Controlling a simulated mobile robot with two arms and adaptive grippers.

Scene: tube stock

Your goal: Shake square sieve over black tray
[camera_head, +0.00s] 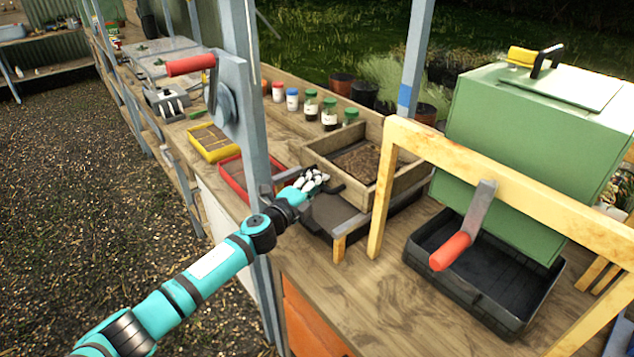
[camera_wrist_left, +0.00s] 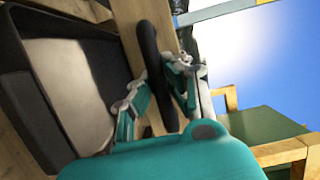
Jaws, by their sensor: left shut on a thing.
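The square sieve (camera_head: 388,196) has a pale wooden frame with brown soil (camera_head: 358,164) inside. It stands above a black tray (camera_head: 326,212), whose near part shows. My left gripper (camera_head: 318,180) is at the sieve's near left side, shut on its dark handle. In the left wrist view my left gripper (camera_wrist_left: 158,92) has its fingers on both sides of the dark curved handle (camera_wrist_left: 148,48). The black tray also shows there at the left, with its dark rim (camera_wrist_left: 28,95) and a grey inside. Whether the sieve touches the tray is hidden. My right gripper is not in view.
A second black tray (camera_head: 436,232) lies under a green hopper (camera_head: 525,160) with a red-handled lever (camera_head: 452,250). A wooden frame (camera_head: 380,205) stands between. Yellow (camera_head: 212,158) and red (camera_head: 238,190) trays lie at left; jars (camera_head: 329,114) stand behind. A blue-grey post (camera_head: 245,100) is close to my arm.

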